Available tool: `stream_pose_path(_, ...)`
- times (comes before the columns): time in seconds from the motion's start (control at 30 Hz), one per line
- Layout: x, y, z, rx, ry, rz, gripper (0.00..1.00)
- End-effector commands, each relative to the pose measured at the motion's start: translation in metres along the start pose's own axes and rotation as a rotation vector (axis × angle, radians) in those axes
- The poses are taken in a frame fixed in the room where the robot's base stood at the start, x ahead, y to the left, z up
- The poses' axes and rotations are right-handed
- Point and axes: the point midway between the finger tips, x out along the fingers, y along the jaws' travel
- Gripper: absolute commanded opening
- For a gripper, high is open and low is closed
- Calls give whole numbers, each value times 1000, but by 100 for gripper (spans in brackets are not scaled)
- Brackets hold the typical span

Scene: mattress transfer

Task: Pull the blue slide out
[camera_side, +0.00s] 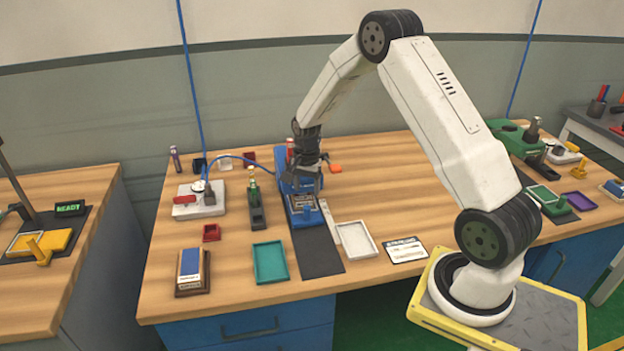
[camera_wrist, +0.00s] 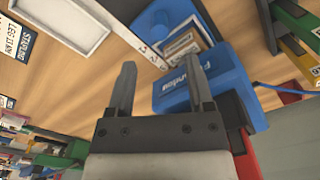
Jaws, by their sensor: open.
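The blue slide (camera_side: 306,217) is on the near side of the blue machine (camera_side: 285,184) on the workbench, above a dark mat. In the wrist view the blue slide (camera_wrist: 150,20) has a rounded knob and carries a small framed item (camera_wrist: 185,42). The blue machine (camera_wrist: 205,85) with white lettering stands right of centre there. My gripper (camera_wrist: 161,70) is open with nothing between its fingers. In the side view my gripper (camera_side: 308,180) hangs over the machine and the slide's far end. I cannot tell whether it touches either.
A white tray (camera_side: 372,251) and a ruler-like strip (camera_side: 329,218) lie right of the slide; a teal tray (camera_side: 258,275) lies left. The dark mat (camera_side: 318,262) in front is bare. A blue cable (camera_side: 232,156) runs from the grey-white device (camera_side: 185,210) towards the machine.

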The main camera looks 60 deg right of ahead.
Motion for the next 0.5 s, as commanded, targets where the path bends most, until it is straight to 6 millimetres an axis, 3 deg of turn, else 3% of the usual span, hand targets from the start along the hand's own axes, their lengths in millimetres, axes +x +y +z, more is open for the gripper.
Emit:
stream_pose_path(0.27, 6, 0, 0, -2, -1, 1, 67)
stream_pose_path(0.5, 27, 1, 1, -3, -2, 2, 67)
